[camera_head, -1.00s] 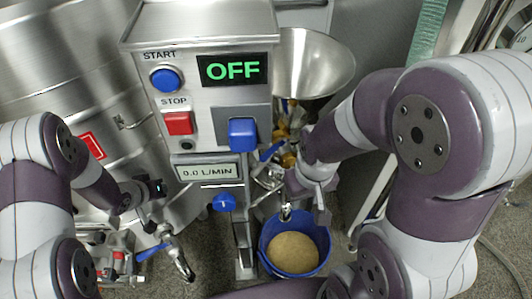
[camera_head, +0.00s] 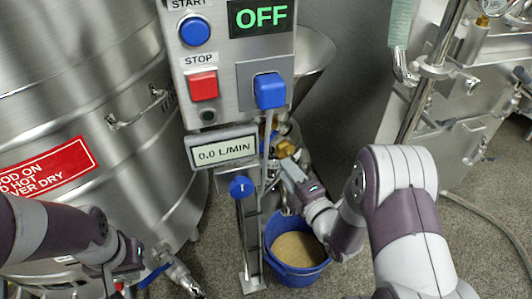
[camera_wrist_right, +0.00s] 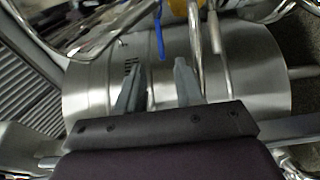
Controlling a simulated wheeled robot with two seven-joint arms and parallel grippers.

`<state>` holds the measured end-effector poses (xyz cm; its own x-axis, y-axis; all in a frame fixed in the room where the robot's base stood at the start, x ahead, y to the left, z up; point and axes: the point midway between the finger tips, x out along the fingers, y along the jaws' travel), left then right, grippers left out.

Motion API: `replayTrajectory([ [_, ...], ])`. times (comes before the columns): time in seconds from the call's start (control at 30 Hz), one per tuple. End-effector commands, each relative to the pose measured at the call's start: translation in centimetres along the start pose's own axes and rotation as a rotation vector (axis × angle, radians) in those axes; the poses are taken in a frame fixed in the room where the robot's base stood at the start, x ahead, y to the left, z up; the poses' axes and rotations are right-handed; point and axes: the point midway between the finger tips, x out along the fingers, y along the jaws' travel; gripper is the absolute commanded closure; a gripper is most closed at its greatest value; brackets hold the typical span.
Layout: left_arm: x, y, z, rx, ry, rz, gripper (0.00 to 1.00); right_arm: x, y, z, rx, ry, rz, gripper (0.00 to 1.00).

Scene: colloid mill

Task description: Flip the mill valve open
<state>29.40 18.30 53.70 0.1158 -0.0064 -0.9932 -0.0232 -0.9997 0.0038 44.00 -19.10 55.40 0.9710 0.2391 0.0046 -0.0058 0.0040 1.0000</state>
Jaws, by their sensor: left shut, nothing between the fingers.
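The mill's blue valve lever (camera_wrist_right: 160,32) hangs down beside bright pipes at the top of the right wrist view. My right gripper (camera_wrist_right: 157,82) is open and empty below it, with its fingers apart and pointing toward the pipes; the lever is not between them. In the head view my right gripper (camera_head: 287,168) is beside the mill's brass fittings (camera_head: 286,149), which partly hide behind the control box and column. My left gripper (camera_head: 145,262) is shut and empty at the lower left, close to a metal outlet with a blue lever (camera_head: 154,274).
The control box (camera_head: 223,78) reads OFF, and the flow display (camera_head: 223,151) reads 0.0 L/MIN. A blue knob (camera_head: 241,186) sits below it. A blue bucket (camera_head: 297,275) of tan material stands under the mill. A large steel tank (camera_head: 70,75) fills the left.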

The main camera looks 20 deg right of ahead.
Motion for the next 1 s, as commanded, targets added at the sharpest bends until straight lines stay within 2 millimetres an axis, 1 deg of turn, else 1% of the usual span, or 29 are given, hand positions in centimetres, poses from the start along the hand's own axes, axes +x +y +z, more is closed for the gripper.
replayTrajectory([
  [0.07,0.8,0.0,0.1,0.0,0.0,0.0,1.0,1.4,-0.3,-0.1,-0.002,0.005,0.003,0.64],
  [0.3,3.5,0.0,0.3,-0.001,0.002,-0.001,1.0,7.5,-0.6,-0.1,0.002,0.003,0.0,0.64],
  [0.4,4.3,0.0,0.4,-0.001,0.002,-0.001,1.0,9.6,-0.5,-0.1,0.003,0.002,-0.001,0.64],
  [0.5,4.8,-0.1,0.4,-0.001,0.002,-0.001,1.0,11.1,-0.3,-0.1,0.004,0.001,-0.001,0.64],
  [0.63,4.9,-0.1,0.5,-0.001,0.002,-0.001,1.0,11.9,-0.1,-0.1,0.004,0.0,-0.003,0.64],
  [0.87,4.9,-0.1,0.4,-0.001,0.003,-0.001,1.0,12.0,0.0,-0.1,0.004,-0.001,-0.004,0.64],
  [0.97,4.9,-0.1,0.4,-0.001,0.003,-0.001,1.0,12.0,0.0,0.0,0.005,-0.001,-0.004,0.93],
  [1.0,4.9,-0.1,0.4,-0.001,0.003,-0.001,1.0,12.0,0.0,0.0,0.005,-0.001,-0.004,1.0],
])
